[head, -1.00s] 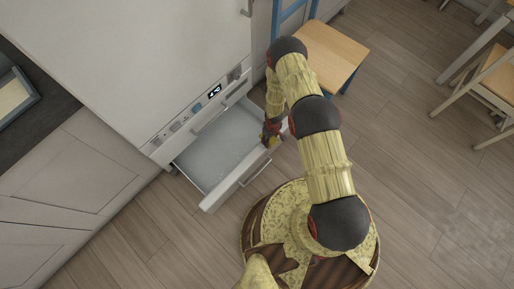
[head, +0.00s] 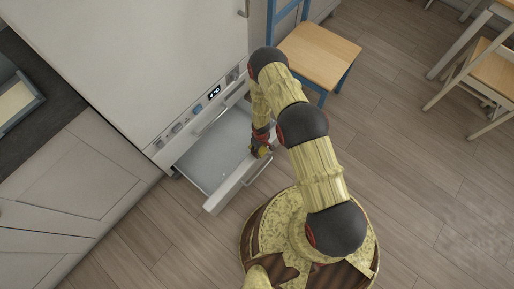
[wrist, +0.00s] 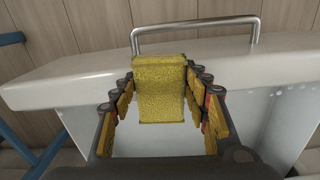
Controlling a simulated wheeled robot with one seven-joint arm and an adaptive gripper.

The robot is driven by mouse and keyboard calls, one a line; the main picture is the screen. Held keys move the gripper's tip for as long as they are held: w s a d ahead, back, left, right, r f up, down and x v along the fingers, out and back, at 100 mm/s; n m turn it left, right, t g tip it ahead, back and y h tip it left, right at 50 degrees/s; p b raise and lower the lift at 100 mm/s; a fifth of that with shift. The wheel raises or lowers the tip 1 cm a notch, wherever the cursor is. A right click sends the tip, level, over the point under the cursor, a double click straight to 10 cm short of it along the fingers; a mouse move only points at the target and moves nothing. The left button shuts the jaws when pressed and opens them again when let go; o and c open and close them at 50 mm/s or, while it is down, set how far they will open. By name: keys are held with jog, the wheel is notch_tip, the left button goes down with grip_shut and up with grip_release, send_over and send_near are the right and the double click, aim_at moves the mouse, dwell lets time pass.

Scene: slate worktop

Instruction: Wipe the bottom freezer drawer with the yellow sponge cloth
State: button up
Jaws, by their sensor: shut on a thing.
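The bottom freezer drawer (head: 213,209) is pulled open below the fridge front in the head view; its pale interior shows to the left of my gripper. The yellow sponge cloth (wrist: 160,88) is in the middle of the wrist view, between the fingers of my gripper (wrist: 162,100). My gripper is shut on it. In the head view my gripper (head: 261,149) is at the right part of the drawer, near its front wall. In the wrist view the cloth is in front of the drawer's white front wall (wrist: 70,82) and overlaps its top edge. I cannot tell whether it touches the wall.
The drawer's metal handle (wrist: 195,24) is beyond the front wall. A chair with a wooden seat (head: 318,55) and blue frame stands close to the right of the fridge (head: 130,55). Another chair (head: 490,75) is at the far right. The wooden floor between is clear.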

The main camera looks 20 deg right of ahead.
aim_at(260, 151)
jog(key=r, duration=0.1)
jog(key=p, duration=0.1)
jog(key=r, duration=0.1)
jog(key=shift+s+a+r, duration=0.3)
jog(key=shift+a, duration=0.1)
notch_tip(260, 151, up, 5)
jog(key=p, duration=0.3)
jog(key=shift+p, duration=0.35)
jog(key=shift+r, duration=0.25)
jog(key=shift+s+d, duration=0.1)
